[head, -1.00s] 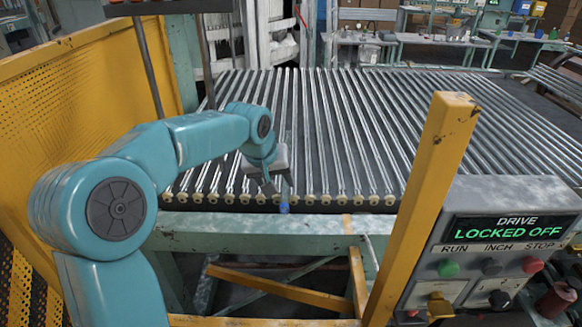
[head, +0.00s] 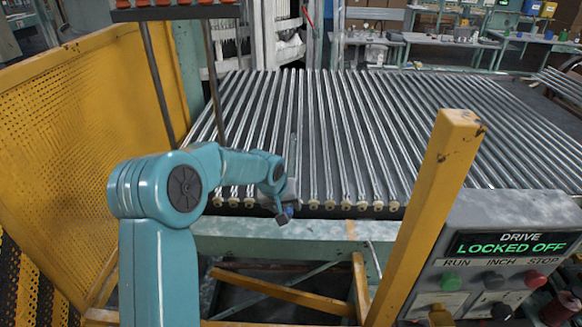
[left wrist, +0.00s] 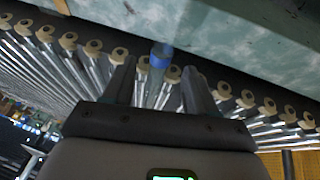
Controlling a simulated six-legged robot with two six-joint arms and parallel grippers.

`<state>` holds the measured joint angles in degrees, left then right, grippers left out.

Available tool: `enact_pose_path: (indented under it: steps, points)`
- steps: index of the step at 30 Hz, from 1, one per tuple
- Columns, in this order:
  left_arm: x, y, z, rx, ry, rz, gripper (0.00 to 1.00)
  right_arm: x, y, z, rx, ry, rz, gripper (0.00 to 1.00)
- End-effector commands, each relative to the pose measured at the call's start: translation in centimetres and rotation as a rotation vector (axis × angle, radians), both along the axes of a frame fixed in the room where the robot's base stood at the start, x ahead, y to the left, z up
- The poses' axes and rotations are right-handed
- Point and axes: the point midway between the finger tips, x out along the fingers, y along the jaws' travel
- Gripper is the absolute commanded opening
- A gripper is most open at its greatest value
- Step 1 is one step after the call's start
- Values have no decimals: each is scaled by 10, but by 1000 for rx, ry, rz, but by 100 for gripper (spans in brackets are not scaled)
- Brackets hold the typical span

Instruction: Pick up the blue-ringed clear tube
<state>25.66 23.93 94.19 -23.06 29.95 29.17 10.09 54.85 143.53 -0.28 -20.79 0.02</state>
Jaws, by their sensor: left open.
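The blue-ringed clear tube lies among the rollers at the near edge of the bed. Its blue ring (head: 289,211) shows in the head view beside my left gripper (head: 283,214), which hides much of the end. In the left wrist view the blue ring (left wrist: 161,55) is just beyond the fingertips, and the clear glass runs back between the fingers. My left gripper (left wrist: 158,70) is open, with one finger on each side of the tube and gaps showing. My right gripper is not in view.
Parallel rollers (head: 340,140) with tan end caps fill the bed on both sides of the tube. A green frame beam (head: 270,238) runs along the near edge. A yellow post (head: 430,210) and a control box (head: 510,244) reading "LOCKED OFF" stand at the right.

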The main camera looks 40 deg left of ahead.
Motion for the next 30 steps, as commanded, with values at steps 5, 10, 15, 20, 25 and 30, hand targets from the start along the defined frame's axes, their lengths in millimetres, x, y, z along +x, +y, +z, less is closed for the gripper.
enact_pose_path:
  steps: [5, 10, 15, 20, 25, 30]
  points:
    - [10, 3, -20, -3, 2, -1, 57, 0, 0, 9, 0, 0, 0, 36]
    - [11, 4, -24, -1, -1, 0, 57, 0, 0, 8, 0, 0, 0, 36]
    - [11, 3, -24, -1, 0, -1, 31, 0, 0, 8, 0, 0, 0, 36]
    - [11, 3, -24, -1, 0, -1, 0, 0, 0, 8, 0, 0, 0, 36]
    - [11, 3, -24, -3, 2, -1, 0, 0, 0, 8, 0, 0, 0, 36]
    - [11, 3, -19, -1, 0, -1, 0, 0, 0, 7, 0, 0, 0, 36]
